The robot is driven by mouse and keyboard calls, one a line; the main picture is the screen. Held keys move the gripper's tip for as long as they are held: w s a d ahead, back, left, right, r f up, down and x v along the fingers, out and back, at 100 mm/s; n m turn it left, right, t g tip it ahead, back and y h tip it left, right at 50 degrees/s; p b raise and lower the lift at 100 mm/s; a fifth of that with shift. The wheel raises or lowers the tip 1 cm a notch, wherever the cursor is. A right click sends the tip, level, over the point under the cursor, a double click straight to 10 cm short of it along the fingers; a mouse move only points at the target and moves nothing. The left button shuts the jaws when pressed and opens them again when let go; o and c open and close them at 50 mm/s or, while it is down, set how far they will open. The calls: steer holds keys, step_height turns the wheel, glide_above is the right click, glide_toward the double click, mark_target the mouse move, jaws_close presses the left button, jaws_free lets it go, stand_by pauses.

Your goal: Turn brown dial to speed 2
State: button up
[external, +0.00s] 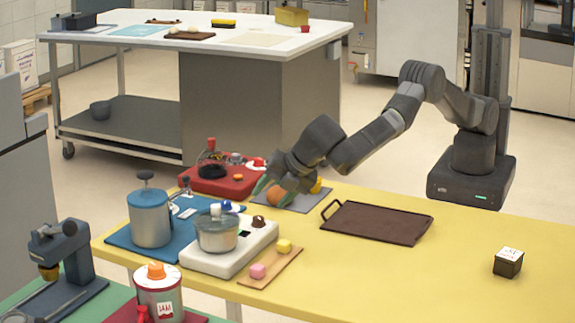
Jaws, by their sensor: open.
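The brown dial (259,222) sits on top of a white appliance (206,262) on the yellow table, near its back right corner. Its speed marks are too small to read. No object shows between the fingers.
A red appliance (214,185) and a grey mat (296,203) with an orange ball (276,195) are close to my gripper. A blue canister (150,220) stands left. A board with pink and yellow cubes (272,268) lies in front. Table right of the brown tray (375,222) is mostly clear.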

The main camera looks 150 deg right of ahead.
mark_target(259, 217)
steer(key=s+d+r+m+t+y+p, duration=0.1)
steer(key=s+r+m+t+y+p, duration=0.35)
steer(key=m, duration=0.75)
steer(key=shift+m+g, duration=0.35)
steer(key=shift+m, duration=0.15)
steer(key=x, duration=0.8)
steer(key=s+p+x, duration=0.1)
steer(key=x, duration=0.2)
steer(key=shift+w+d+f, duration=0.1)
steer(key=shift+d+f, duration=0.1)
steer(key=shift+f, duration=0.3)
steer(key=c, duration=0.9)
steer(key=shift+c, duration=0.2)
